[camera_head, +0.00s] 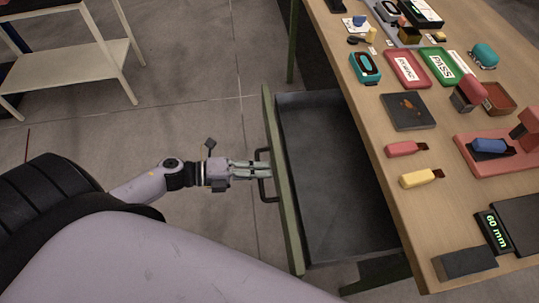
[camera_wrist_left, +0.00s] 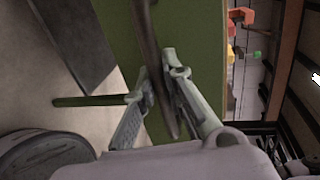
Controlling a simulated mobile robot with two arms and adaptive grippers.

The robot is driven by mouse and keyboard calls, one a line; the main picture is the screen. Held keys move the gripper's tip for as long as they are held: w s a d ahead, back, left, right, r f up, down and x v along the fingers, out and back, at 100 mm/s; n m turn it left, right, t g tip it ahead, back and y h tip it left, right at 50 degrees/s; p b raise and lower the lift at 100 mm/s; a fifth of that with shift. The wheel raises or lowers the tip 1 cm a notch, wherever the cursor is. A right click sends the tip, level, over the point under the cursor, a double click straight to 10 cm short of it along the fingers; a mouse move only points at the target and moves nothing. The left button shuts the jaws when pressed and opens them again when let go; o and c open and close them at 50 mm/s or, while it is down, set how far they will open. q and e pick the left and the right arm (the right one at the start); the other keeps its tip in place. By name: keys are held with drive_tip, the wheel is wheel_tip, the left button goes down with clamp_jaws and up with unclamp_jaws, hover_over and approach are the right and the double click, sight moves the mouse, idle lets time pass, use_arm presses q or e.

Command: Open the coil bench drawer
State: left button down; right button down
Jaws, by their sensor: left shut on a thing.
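The coil bench drawer (camera_head: 332,185) is pulled well out from under the wooden bench top, and its grey inside shows empty. Its green front (camera_head: 283,190) carries a dark bar handle (camera_head: 263,190). My left gripper (camera_head: 264,170) is shut on this handle from the left in the head view. In the left wrist view, the handle (camera_wrist_left: 146,40) runs between the two fingers of the gripper (camera_wrist_left: 160,100), with the green drawer front (camera_wrist_left: 195,50) behind it. My right gripper is in neither view.
The bench top (camera_head: 370,130) holds a red tray (camera_head: 407,69), a green PASS tray (camera_head: 440,66), a dark square plate (camera_head: 408,111), and red and yellow markers. A white shelf rack (camera_head: 70,66) stands at the upper left. The floor left of the drawer is clear.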

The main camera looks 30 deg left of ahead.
use_arm(q)
drive_tip(key=c, duration=1.7)
unclamp_jaws()
drive_tip(key=shift+o, duration=0.2)
drive_tip(key=v, duration=1.2)
